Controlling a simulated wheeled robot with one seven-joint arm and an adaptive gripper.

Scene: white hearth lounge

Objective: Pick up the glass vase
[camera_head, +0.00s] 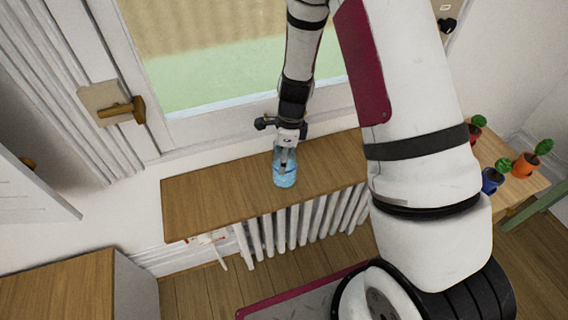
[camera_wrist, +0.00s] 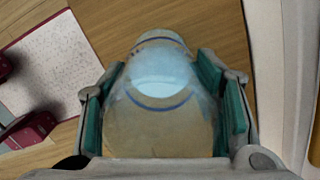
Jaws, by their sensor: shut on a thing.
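The glass vase (camera_head: 285,176) is clear with a blue tint and stands on the wooden shelf (camera_head: 215,200) above the radiator, under the window. My gripper (camera_head: 287,158) reaches down to it from above. In the wrist view the vase (camera_wrist: 158,95) fills the space between the two green-padded fingers of my gripper (camera_wrist: 165,100). The fingers are shut on its sides. A blue ring and a pale round area show on the glass. The head view does not clearly show whether its base is off the shelf.
A white radiator (camera_head: 300,222) stands below the shelf. The window (camera_head: 230,60) is close behind. Small potted plants (camera_head: 525,165) stand on a wooden table at the right. A wooden-topped cabinet (camera_head: 60,290) is at the lower left. The shelf left of the vase is clear.

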